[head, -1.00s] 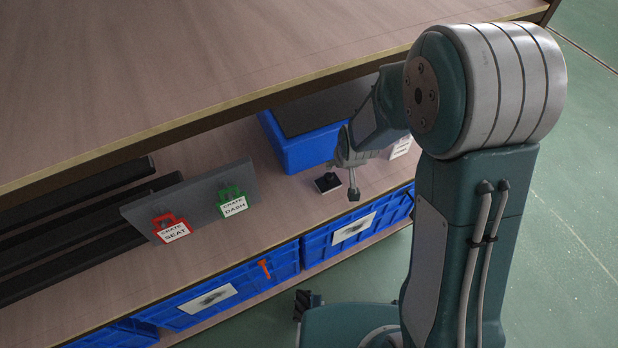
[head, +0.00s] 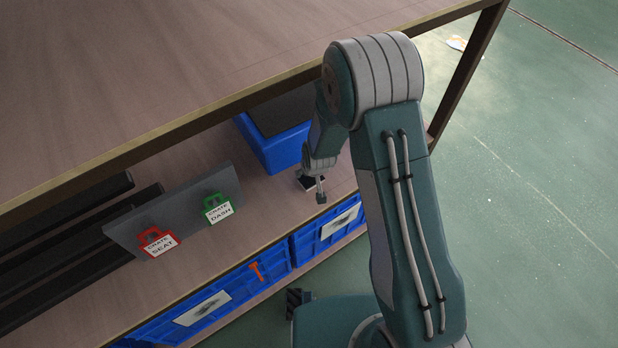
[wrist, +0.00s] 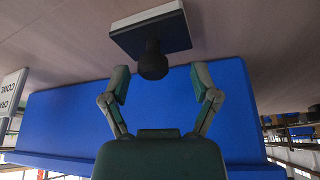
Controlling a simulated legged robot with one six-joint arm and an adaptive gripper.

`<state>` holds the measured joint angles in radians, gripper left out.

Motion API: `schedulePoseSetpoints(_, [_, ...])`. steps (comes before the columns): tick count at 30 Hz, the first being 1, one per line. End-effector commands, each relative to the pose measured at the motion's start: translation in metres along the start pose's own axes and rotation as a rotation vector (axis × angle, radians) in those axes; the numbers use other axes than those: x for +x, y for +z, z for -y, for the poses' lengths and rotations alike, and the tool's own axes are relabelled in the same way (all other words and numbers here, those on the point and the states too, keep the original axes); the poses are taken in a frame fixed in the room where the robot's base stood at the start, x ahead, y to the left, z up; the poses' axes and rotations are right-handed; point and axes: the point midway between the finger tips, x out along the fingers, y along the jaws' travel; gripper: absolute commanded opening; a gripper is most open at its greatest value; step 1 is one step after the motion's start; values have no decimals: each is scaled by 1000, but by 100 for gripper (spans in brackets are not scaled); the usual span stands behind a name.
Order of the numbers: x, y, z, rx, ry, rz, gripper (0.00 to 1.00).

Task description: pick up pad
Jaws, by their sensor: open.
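The pad (wrist: 147,32), a flat block with a dark top, a pale edge and a round black knob, sits on the shelf in the wrist view. In the head view the pad (head: 306,181) shows as a small dark piece, partly hidden by my gripper (head: 318,182). In the wrist view my gripper (wrist: 162,76) is open, its two fingers spread. The knob lies between and just beyond the fingertips, with no visible contact.
A blue bin (head: 262,146) with a dark top stands behind the pad. A grey board (head: 125,229) with red "crate seat" and green "crate dash" tags is to the left. The upper tabletop (head: 130,80) overhangs the shelf. Blue crates (head: 305,243) stand below.

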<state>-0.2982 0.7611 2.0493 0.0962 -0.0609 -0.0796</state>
Motion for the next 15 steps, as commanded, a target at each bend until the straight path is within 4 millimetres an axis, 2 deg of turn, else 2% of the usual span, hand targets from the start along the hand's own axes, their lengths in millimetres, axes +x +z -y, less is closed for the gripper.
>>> schedulePoseSetpoints(3, [12, 0, -1, 1, 1, 0, 78])
schedulePoseSetpoints(11, [17, -1, 0, 0, 2, -1, 78])
schedulePoseSetpoints(12, [17, -1, 0, 0, 2, -1, 74])
schedulePoseSetpoints(14, [16, -1, 0, 0, 2, -1, 47])
schedulePoseSetpoints(15, [16, -1, 0, 0, 2, -1, 29])
